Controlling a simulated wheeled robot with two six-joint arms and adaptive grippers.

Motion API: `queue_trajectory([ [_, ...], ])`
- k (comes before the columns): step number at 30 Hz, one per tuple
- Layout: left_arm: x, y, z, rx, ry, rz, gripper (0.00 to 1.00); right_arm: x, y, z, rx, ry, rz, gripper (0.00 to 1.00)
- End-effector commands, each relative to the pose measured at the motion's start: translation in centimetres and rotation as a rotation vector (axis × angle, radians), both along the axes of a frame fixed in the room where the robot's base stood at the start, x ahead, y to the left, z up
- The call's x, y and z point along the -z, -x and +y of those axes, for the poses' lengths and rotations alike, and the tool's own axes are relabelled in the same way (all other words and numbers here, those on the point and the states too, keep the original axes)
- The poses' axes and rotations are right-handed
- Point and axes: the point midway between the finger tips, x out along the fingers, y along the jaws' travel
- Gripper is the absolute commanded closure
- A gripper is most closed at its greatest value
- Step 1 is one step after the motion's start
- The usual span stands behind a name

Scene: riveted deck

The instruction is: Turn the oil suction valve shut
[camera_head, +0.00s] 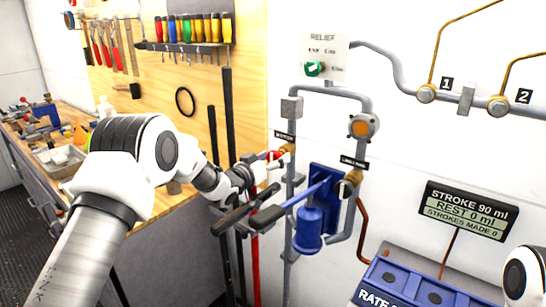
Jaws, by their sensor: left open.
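A brass valve (288,149) with a red handle (274,155) sits on the left grey pipe, under a small dark label too small to read surely. I cannot tell by label which is the oil suction valve. My left gripper (264,169) is open, with its fingertips close to the red handle; whether they touch it is unclear. The fingers partly hide the handle. My right gripper is out of view; only a piece of my right arm shows at lower right.
A blue hand pump (308,228) with a long lever (302,194) stands just right of and below my left gripper. A RELIEF panel (325,58) with a green knob is above. A STROKE display (467,211) is at right. A cluttered workbench (165,208) stands at left.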

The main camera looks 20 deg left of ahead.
Motion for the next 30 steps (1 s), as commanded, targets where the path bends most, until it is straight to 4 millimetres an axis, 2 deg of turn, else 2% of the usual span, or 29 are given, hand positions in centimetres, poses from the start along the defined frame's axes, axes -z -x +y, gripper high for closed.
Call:
queue_trajectory([
  [4, 0.1, 0.0, 0.0, 0.000, 0.000, 0.001, 0.26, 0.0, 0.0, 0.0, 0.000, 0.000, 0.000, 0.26],
  [5, 0.1, 0.0, 0.0, 0.000, 0.000, 0.001, 0.33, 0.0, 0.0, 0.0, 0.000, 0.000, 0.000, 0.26],
  [9, 0.1, 0.0, 0.0, -0.001, 0.001, 0.001, 0.83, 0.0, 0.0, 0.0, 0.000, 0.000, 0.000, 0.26],
  [10, 0.1, 0.0, 0.0, -0.001, 0.001, 0.001, 0.87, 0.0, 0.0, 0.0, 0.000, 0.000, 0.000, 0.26],
  [20, 0.1, 0.0, 0.0, -0.001, -0.015, -0.005, 0.86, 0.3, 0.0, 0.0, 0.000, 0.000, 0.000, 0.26],
  [30, 0.4, 0.0, 0.0, -0.001, -0.160, -0.059, 0.86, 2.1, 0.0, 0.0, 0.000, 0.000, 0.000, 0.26],
])
